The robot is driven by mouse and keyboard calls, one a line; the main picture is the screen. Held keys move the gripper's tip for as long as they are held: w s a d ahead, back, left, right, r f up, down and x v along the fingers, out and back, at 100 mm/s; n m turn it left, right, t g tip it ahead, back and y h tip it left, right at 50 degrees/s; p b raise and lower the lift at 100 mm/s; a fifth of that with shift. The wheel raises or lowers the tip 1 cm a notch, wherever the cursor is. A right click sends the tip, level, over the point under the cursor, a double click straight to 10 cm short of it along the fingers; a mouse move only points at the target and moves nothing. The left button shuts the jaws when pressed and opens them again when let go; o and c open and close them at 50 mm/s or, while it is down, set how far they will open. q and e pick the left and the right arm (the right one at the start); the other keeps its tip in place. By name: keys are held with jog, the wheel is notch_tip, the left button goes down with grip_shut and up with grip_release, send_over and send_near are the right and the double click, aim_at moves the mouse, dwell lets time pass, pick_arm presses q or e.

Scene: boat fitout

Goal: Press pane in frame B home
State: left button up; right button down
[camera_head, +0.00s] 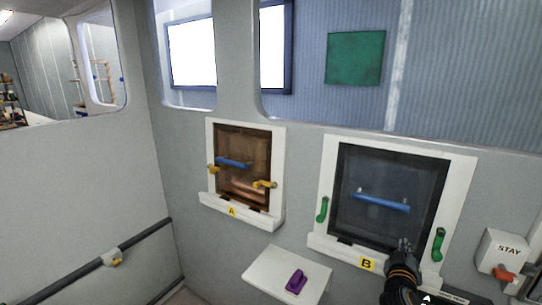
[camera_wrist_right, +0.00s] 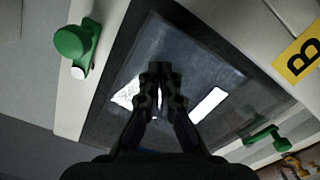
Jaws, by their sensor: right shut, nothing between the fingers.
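Frame B (camera_head: 462,185) is the white frame on the wall at the right, with a yellow B label below. Its dark glassy pane (camera_head: 385,170) sits within the opening and carries a blue handle (camera_head: 382,202). I cannot tell if the pane is fully seated. A green latch stands at each side, left (camera_head: 322,209) and right (camera_head: 438,245), both roughly upright and clear of the glass. My right gripper (camera_head: 404,245) is at the pane's lower right. In the wrist view the closed, empty fingertips (camera_wrist_right: 160,72) are over the pane (camera_wrist_right: 215,70); contact is unclear. My left gripper is not in view.
Frame A (camera_head: 276,165), with a brown pane and yellow latches, is to the left. A white shelf (camera_head: 262,268) below holds a purple object (camera_head: 296,282). A white STAY box (camera_head: 503,250) with an orange-red handle is at the right. A dark rail (camera_head: 70,282) runs along the left wall.

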jog(key=shift+w+d, duration=0.4)
jog(key=shift+w, duration=0.2)
dwell(0.6)
dwell(0.4)
jog(key=v, duration=0.9)
dwell(0.3)
notch_tip(320, 180, down, 20)
jog(key=a+n+g+y, duration=0.2)
jog(key=g+y, duration=0.1)
jog(key=s+a+f+g+y, duration=0.15)
jog(key=s+f, duration=0.35)
jog(key=f, duration=0.5)
jog(key=s+a+f+g+y, duration=0.15)
jog(key=s+f, duration=0.35)
jog(key=f, duration=0.5)
jog(key=s+f+g, duration=0.2)
jog(key=s+f, duration=0.5)
jog(key=s, duration=0.5)
jog(key=s+a+f+m+g+y, duration=0.1)
jog(key=s+f+g, duration=0.2)
jog(key=s+f, duration=0.4)
jog(key=s+f+g+y, duration=0.1)
jog(key=s+f, duration=0.6)
jog(key=s, duration=0.9)
jog(key=shift+s+a+f+m+g, duration=0.2)
jog(key=shift+s+a+m+g, duration=0.15)
jog(key=shift+g, duration=0.45)
